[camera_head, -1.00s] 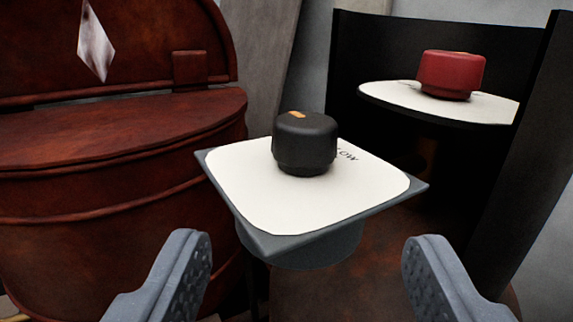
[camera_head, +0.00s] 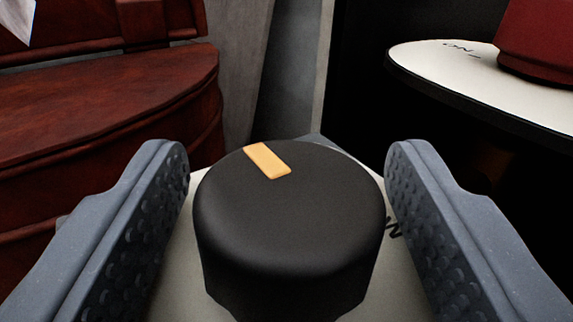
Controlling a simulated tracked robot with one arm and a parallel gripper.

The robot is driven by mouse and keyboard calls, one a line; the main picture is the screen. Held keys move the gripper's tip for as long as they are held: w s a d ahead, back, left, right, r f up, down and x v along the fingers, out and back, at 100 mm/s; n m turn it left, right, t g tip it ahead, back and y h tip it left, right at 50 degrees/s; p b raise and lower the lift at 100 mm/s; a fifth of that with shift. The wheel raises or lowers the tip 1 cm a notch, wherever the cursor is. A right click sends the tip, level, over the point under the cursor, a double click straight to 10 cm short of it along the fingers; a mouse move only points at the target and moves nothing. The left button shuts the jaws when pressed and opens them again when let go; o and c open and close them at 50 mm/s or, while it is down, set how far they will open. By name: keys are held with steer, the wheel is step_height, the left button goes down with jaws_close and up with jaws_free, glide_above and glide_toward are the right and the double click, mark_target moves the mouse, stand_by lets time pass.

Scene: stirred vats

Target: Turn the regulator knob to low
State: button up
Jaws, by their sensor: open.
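The black regulator knob (camera_head: 290,235) fills the lower middle of the view, on its pale plate (camera_head: 180,280). An orange mark (camera_head: 267,161) on its top lies near the far edge, slightly left of the middle. Part of a dark label (camera_head: 393,228) shows on the plate to the right of the knob; the rest is hidden. My gripper (camera_head: 287,165) is open, with one ridged finger on each side of the knob. The left finger is very close to the knob and the right finger is also near it. I cannot tell whether either touches.
A red knob (camera_head: 538,45) stands on another white plate (camera_head: 430,65), marked ON, at the upper right. A rusty red vat (camera_head: 110,110) stands at the left. A grey wall strip (camera_head: 290,75) lies between them.

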steer(key=c, duration=1)
